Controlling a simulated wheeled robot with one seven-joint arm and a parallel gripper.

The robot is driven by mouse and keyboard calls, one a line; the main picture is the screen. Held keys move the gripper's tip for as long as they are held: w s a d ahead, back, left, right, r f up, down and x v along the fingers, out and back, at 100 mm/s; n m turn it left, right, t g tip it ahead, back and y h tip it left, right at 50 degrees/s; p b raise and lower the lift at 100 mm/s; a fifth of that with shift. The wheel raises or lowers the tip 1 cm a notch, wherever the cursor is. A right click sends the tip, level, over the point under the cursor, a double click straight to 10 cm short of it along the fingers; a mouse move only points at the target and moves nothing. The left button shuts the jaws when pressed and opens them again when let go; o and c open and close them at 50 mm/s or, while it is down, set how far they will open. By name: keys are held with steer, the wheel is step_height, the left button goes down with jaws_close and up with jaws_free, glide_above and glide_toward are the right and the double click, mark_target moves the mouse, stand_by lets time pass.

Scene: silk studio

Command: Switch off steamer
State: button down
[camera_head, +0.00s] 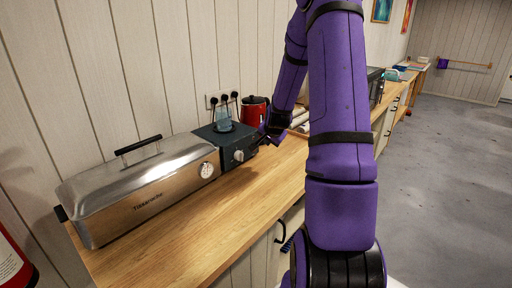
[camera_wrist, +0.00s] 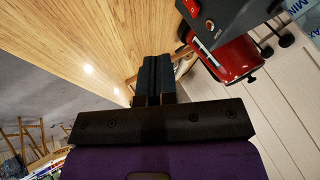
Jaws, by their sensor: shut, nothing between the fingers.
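The steamer (camera_head: 140,190) is a long silver metal box with a black lid handle and a round dial on its end. It stands on the wooden counter at the left in the head view. A dark box (camera_head: 212,134) with a light knob on its front adjoins its right end. My gripper (camera_head: 262,138) is beside the right side of this box, partly hidden by my arm. In the wrist view my gripper (camera_wrist: 157,62) is shut and empty. The dark box (camera_wrist: 235,12) shows there at upper right, with a small metal switch on its face, apart from the fingers.
The wooden counter (camera_head: 215,205) is bare in front of the steamer. Grey floor (camera_head: 440,150) lies open at the right. A red cylinder (camera_head: 12,262) is at lower left.

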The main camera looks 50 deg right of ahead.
steer(key=x, duration=1)
steer(key=shift+w+f, duration=0.1)
steer(key=shift+w, duration=0.1)
steer(key=shift+w+a+r, duration=0.1)
steer(key=shift+w+r, duration=0.05)
steer(key=shift+w, duration=0.4)
steer(key=shift+w+a+r, duration=0.1)
steer(key=shift+w+r, duration=0.05)
steer(key=shift+w, duration=0.4)
steer(key=shift+w+r, duration=0.1)
steer(key=shift+w, duration=0.6)
steer(key=shift+w+r, duration=0.1)
steer(key=shift+w, duration=0.2)
steer(key=shift+r, duration=0.1)
